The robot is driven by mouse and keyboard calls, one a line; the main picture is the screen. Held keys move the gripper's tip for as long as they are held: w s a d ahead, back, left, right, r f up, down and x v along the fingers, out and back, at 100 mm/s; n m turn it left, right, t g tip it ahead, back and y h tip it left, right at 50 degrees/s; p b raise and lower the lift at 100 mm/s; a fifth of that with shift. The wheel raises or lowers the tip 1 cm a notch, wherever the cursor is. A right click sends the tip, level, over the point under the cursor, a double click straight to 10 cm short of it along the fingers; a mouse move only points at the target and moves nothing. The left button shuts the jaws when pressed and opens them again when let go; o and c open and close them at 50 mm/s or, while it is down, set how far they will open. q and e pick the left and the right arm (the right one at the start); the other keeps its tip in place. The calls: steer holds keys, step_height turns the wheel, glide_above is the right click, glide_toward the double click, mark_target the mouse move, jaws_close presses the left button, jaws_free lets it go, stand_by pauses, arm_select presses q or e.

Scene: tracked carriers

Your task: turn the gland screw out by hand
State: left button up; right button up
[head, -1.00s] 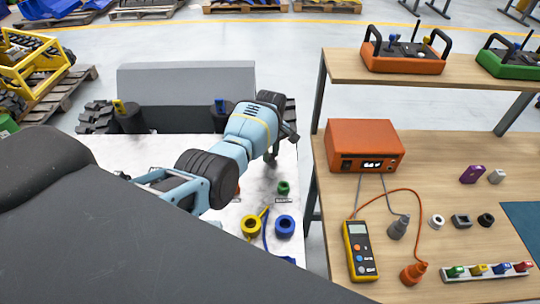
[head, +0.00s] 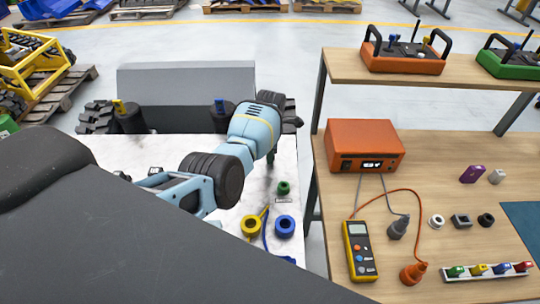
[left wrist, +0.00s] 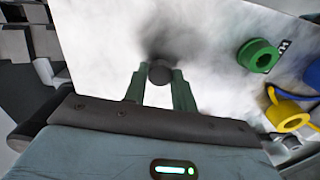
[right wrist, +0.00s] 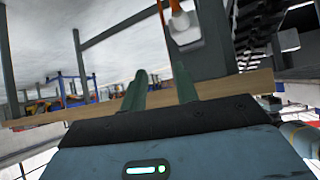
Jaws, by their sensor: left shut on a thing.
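My left gripper (head: 271,158) points down over the white marbled bench top in the head view. In the left wrist view its two green fingers (left wrist: 159,80) are shut on a dark round knob, which looks like the gland screw (left wrist: 159,72). The knob shows end-on between the fingertips, with a dark smudge or shadow beyond it. What it sits in cannot be made out, and my arm hides much of that spot in the head view. My right gripper (right wrist: 160,88) shows only in the right wrist view, its fingers apart with nothing between them.
A green ring (head: 283,187), a yellow ring (head: 251,226) and a blue ring (head: 284,226) are close by on the bench. To the right, a wooden table (head: 430,180) holds an orange box (head: 365,146) and a yellow meter (head: 359,249). A wooden edge (right wrist: 225,88) lies near my right gripper.

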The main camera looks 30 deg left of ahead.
arm_select(q)
steer(key=o, duration=0.8)
